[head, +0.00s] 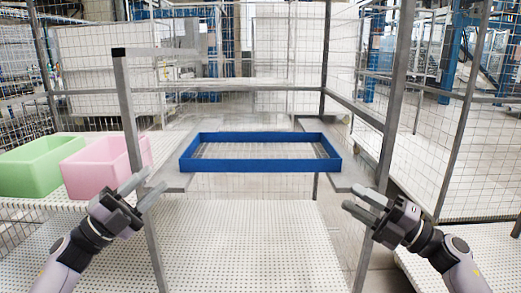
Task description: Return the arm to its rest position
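My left gripper (146,187) is at the lower left, its two fingers spread apart with nothing between them. It shows in front of a grey metal post and the pink bin. My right gripper (354,200) is at the lower right, its fingers also apart and empty. It shows below the right end of the blue frame. Both arms come in from the bottom corners, and neither gripper holds anything.
A blue rectangular frame (258,165) lies across grey side supports ahead. A pink bin (92,172) and a green bin (32,168) stand on a white perforated surface (25,205) at left. Metal posts (137,150) and mesh fencing surround the space. A lower white perforated surface (245,240) is clear.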

